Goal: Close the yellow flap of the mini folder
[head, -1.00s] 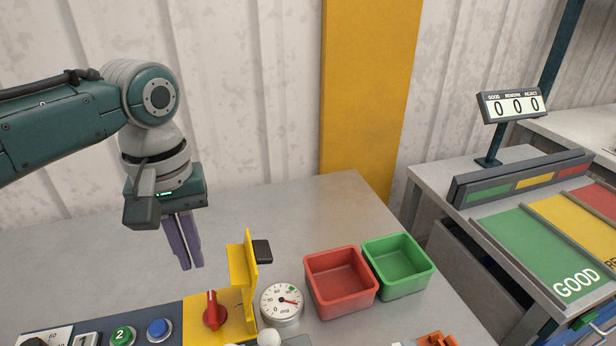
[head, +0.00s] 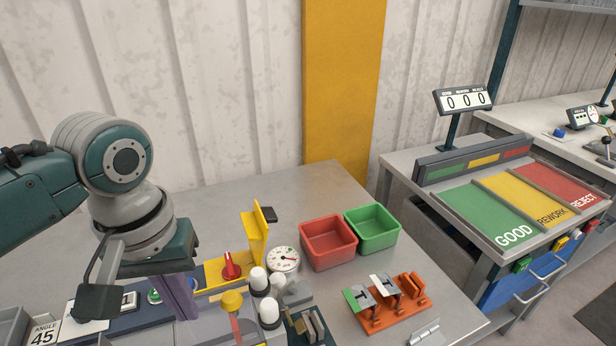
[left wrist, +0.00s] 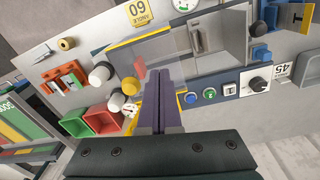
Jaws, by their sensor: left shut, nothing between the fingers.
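The yellow flap (head: 258,235) stands upright in the head view, on the yellow plate beside the red knob (head: 231,266). In the left wrist view the closed fingers (left wrist: 158,74) reach over the machine and hide part of the yellow plate. My right gripper is not in view.
A dial gauge (head: 284,259) stands right of the flap, with a red bin (head: 328,242) and a green bin (head: 373,227) beyond. White knobs (head: 268,312) and a yellow knob (head: 232,302) crowd the front. An orange rack (head: 394,306) stands at right.

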